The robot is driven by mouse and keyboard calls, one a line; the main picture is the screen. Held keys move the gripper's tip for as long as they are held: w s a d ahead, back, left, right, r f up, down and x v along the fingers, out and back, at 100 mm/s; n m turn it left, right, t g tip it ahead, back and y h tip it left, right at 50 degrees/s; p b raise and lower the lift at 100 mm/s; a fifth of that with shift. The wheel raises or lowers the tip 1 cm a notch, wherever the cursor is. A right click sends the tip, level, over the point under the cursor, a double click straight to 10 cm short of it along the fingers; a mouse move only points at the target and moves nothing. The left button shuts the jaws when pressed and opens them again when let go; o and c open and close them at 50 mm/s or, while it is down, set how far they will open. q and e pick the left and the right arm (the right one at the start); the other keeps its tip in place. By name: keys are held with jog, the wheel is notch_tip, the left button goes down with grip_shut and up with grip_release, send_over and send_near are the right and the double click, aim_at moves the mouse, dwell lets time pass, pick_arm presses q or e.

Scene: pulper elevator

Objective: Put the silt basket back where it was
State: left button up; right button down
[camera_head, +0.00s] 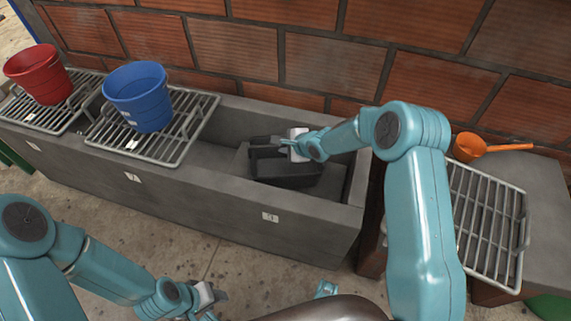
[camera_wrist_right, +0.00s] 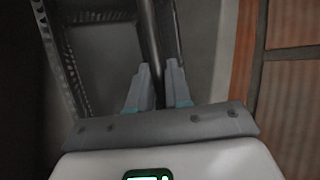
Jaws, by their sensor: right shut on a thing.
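The silt basket (camera_head: 290,174) is a dark, box-shaped basket. It sits low inside the open right-hand bay of the grey concrete trough (camera_head: 225,192). My right gripper (camera_head: 283,142) reaches into the bay from the right and is shut on the basket's handle bar. In the right wrist view the two fingertips (camera_wrist_right: 160,88) close around the dark bar, with the perforated basket (camera_wrist_right: 100,65) to the left. I cannot tell whether the basket touches the trough floor. My left gripper (camera_head: 207,300) is low at the front, away from the trough; its jaws are unclear.
A blue bucket (camera_head: 138,97) stands on a metal grate (camera_head: 165,148) over the middle bay. A red bucket (camera_head: 38,74) stands on another grate at far left. A loose grate (camera_head: 490,215) and an orange scoop (camera_head: 470,147) lie on the right-hand ledge. A brick wall is behind.

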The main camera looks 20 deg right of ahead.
notch_tip(320, 180, down, 6)
jog(key=shift+r+b, duration=0.1)
jog(key=shift+b, duration=0.9)
jog(key=shift+r, duration=0.15)
jog(key=c, duration=1.5)
grip_release()
jog(key=shift+f, duration=0.25)
jog(key=o, duration=0.4)
jog(key=shift+o, duration=0.2)
jog(key=shift+r, duration=0.1)
jog(key=p+v, duration=0.4)
jog(key=v, duration=0.8)
